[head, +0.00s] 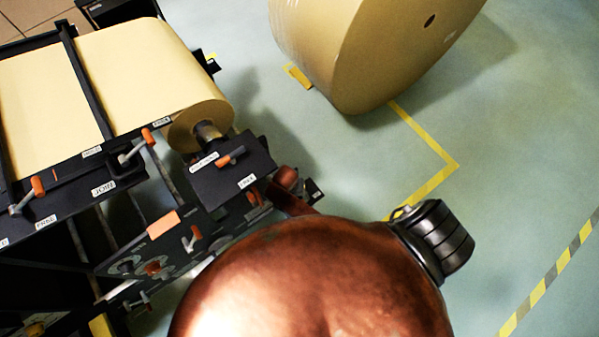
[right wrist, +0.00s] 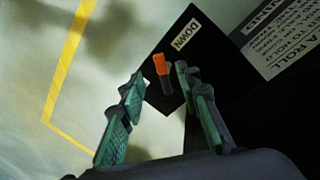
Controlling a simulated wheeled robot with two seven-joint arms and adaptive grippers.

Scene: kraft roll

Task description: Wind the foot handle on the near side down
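The foot handle (right wrist: 165,78) shows in the right wrist view as a short lever with an orange upper part and a grey lower part. It stands against a black plate (right wrist: 180,45) with a DOWN label (right wrist: 184,35). My right gripper (right wrist: 159,80) is open, with its green-padded fingers apart on either side of the handle. I see no clear contact between the fingers and the handle. In the head view my copper-coloured arm covers the area around this handle. My left gripper is in neither view.
The black machine frame carries a kraft web (head: 140,75) and several other orange-tipped levers, such as one at the front left (head: 37,187). A large kraft roll (head: 360,50) stands on the floor behind. Green floor with yellow lines (head: 440,178) is clear to the right.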

